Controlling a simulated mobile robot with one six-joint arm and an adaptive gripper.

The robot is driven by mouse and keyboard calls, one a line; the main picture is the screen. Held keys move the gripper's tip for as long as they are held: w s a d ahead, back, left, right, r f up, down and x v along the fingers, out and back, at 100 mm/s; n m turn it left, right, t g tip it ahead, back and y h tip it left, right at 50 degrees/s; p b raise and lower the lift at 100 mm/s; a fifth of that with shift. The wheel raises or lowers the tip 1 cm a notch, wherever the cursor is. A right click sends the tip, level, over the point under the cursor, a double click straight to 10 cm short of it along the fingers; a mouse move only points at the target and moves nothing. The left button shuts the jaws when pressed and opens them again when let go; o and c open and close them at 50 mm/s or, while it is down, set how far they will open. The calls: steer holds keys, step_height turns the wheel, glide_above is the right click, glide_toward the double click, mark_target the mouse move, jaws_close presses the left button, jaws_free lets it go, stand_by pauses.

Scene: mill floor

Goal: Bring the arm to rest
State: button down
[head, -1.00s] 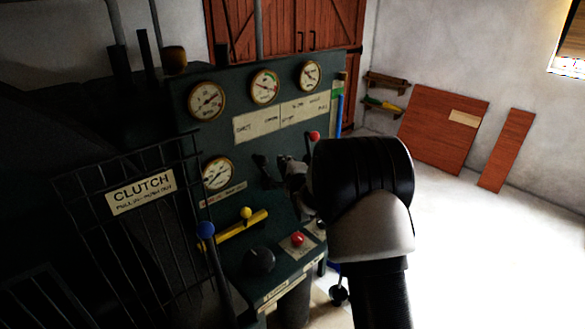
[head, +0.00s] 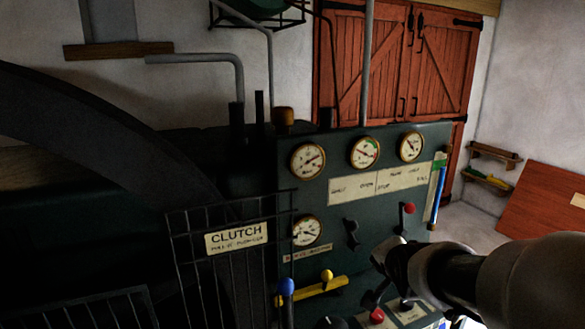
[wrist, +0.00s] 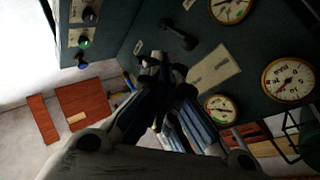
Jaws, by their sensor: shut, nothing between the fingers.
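My arm reaches in from the right of the head view, in front of the dark green gauge panel (head: 345,215). My gripper (wrist: 154,68) shows in the middle of the wrist view, its dark fingers together with nothing between them. It appears apart from the panel, but the exact gap is hard to tell. In the head view the fingers are mostly hidden behind or merged with the dark wrist. The panel carries several round gauges (head: 308,160), a red-knobbed lever (head: 409,208) and a black lever (head: 352,233).
A black cage with a CLUTCH sign (head: 236,238) stands left of the panel. A blue-knobbed lever (head: 287,288) and a yellow bar (head: 312,290) are at the panel's lower left. Red wooden doors (head: 395,65) are behind. Open floor (head: 462,228) lies to the right.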

steer(key=s+a+f+n+g, duration=0.1)
steer(key=s+a+n+g, duration=0.2)
steer(key=s, duration=1.2)
steer(key=s+a+f+n+g+y, duration=0.1)
steer(key=s+n, duration=0.7)
steer(key=s, duration=0.8)
steer(key=shift+a+f+n+g, duration=0.4)
steer(key=shift+a+f+g, duration=0.1)
steer(key=shift+a+g, duration=0.5)
steer(key=c, duration=2.4)
jaws_free()
steer(key=shift+d, duration=0.1)
